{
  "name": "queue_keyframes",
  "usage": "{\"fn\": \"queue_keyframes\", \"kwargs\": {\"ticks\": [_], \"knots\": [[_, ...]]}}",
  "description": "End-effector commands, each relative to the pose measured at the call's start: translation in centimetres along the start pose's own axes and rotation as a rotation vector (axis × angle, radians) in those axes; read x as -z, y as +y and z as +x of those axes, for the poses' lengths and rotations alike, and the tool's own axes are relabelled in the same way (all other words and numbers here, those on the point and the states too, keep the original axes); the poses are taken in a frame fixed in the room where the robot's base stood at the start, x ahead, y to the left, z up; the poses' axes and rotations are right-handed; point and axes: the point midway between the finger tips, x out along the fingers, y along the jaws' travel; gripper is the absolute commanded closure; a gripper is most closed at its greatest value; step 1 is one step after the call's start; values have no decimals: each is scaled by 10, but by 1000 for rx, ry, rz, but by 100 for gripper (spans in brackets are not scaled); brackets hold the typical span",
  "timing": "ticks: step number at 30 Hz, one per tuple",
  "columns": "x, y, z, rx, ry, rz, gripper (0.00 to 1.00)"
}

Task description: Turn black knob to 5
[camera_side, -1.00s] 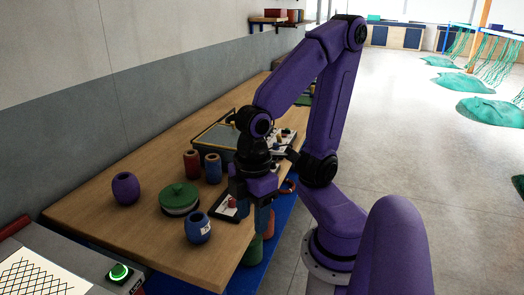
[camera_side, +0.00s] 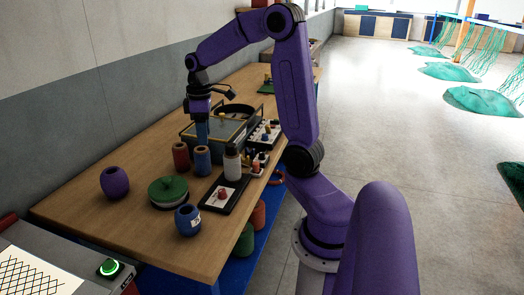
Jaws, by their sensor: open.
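A white panel with several small knobs (camera_side: 264,134), some of them dark, lies at the right edge of the workbench beside a glass-topped box. The knobs are too small here to tell which is the black knob, and no numbers can be read. My gripper (camera_side: 202,138) points down over the bench, left of that panel, by the front left part of the box. Its jaws are open and nothing shows between them. In this view it stands above a blue spool (camera_side: 203,161); I cannot tell the gap.
The glass-topped box (camera_side: 226,131), a red spool (camera_side: 181,156), a white bottle (camera_side: 232,164) and a black-framed board with a red knob (camera_side: 223,193) crowd the middle. A green-lidded round tin (camera_side: 168,194), a purple pot (camera_side: 114,182) and a blue pot (camera_side: 188,220) stand nearer.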

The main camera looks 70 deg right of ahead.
Motion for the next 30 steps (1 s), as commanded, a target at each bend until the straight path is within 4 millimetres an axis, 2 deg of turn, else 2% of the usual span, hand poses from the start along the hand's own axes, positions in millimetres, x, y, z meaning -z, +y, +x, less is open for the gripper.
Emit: {"fn": "queue_keyframes", "kwargs": {"ticks": [1,3,5,9,15,18,21,26,30], "knots": [[-8,22,0,0,-2,43,50],[-22,48,1,0,-3,89,50],[-36,71,1,1,-5,130,50],[-76,119,2,2,-7,223,50],[-142,168,4,4,-9,337,50],[-166,181,5,4,-10,373,50],[-180,187,5,4,-10,393,50],[-186,190,11,7,-11,400,50],[-186,189,28,9,-12,400,50]]}}
